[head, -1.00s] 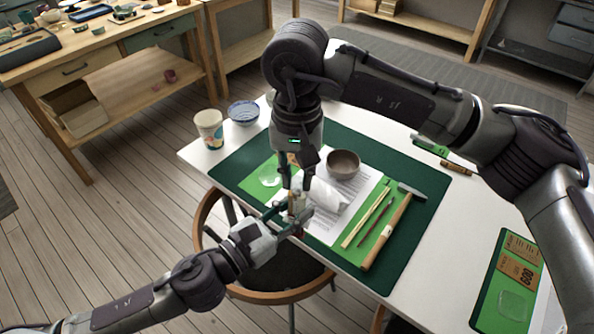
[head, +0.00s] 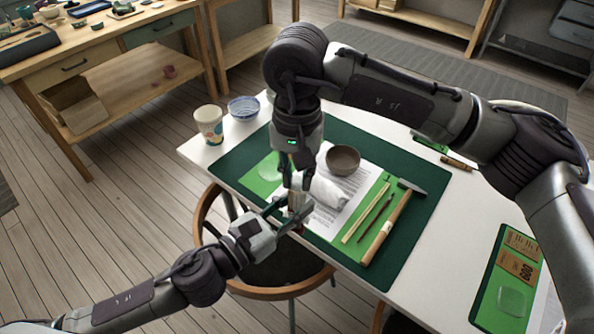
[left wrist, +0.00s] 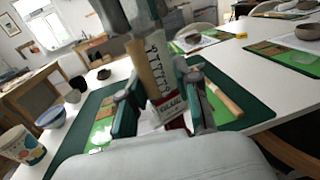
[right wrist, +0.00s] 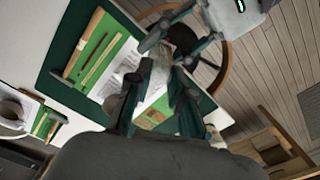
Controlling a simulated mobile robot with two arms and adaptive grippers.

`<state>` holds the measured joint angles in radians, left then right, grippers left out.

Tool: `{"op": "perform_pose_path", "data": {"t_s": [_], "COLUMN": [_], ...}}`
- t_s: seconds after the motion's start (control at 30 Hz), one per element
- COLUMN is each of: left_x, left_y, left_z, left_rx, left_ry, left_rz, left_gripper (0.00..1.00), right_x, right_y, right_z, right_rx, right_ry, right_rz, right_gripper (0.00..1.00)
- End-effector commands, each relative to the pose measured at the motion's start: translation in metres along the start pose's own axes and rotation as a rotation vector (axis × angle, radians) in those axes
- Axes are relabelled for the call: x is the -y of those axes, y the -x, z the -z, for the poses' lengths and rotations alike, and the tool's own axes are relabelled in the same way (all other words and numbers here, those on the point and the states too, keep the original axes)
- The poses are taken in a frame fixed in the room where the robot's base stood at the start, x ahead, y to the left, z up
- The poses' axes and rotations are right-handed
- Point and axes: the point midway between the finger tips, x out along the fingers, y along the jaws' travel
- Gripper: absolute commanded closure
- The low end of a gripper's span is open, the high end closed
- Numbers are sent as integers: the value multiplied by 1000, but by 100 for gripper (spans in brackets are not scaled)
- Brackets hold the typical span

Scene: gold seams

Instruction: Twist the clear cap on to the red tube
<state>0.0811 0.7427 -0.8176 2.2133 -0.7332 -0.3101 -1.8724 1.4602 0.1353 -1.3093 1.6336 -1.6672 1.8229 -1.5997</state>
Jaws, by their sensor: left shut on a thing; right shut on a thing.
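My left gripper (left wrist: 160,104) is shut on the red tube (left wrist: 154,68), which stands slightly tilted between its fingers in the left wrist view. The tube has a pale lettered label, a tan side and a red part near its lower end. In the head view the left gripper (head: 288,211) is at the table's near edge. My right gripper (head: 293,183) points down directly above it, over the tube's upper end, shut. The clear cap cannot be made out; the right fingers hide what they hold. The right gripper (right wrist: 155,98) also shows in its wrist view.
A dark green mat (head: 408,235) carries a white cloth roll (head: 328,192), a brown bowl (head: 343,159), sticks and a hammer (head: 388,228). A paper cup (head: 209,126) and blue bowl (head: 244,108) stand at the back left. A chair (head: 207,218) is at the near edge.

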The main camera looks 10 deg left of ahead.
Motion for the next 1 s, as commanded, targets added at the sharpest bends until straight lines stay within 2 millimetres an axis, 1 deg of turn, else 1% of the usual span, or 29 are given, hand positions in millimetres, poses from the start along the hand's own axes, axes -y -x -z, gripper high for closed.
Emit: {"op": "perform_pose_path", "data": {"t_s": [0.17, 0.5, 0.6, 0.67, 0.7, 0.83, 0.87, 1.0], "left_x": [0, 0, 0, 0, 0, 0, 0, 0], "left_y": [0, 0, 0, 0, 0, 0, 0, 0], "left_z": [0, 0, 0, 0, 0, 0, 0, 0], "left_rx": [0, 0, 0, 0, 0, 0, 0, 0], "left_ry": [0, 0, 0, 0, 0, 0, 0, 0], "left_rz": [0, 0, 0, 0, 0, 0, 0, 0], "left_gripper": [100, 100, 100, 100, 100, 100, 100, 100], "right_x": [-1, -3, -4, -4, -4, -4, -4, -4], "right_y": [1, 0, 0, 0, 0, 0, 0, 0], "right_z": [0, -2, -3, -3, -3, -3, -3, -3], "right_rx": [0, 1, 1, 1, 1, 2, 2, 2], "right_ry": [-352, -1144, -1344, -1437, -1455, -1448, -1448, -1447], "right_rz": [0, 0, 0, 0, 0, 0, 0, 0], "right_gripper": [89, 89, 89, 89, 89, 89, 74, 51]}}
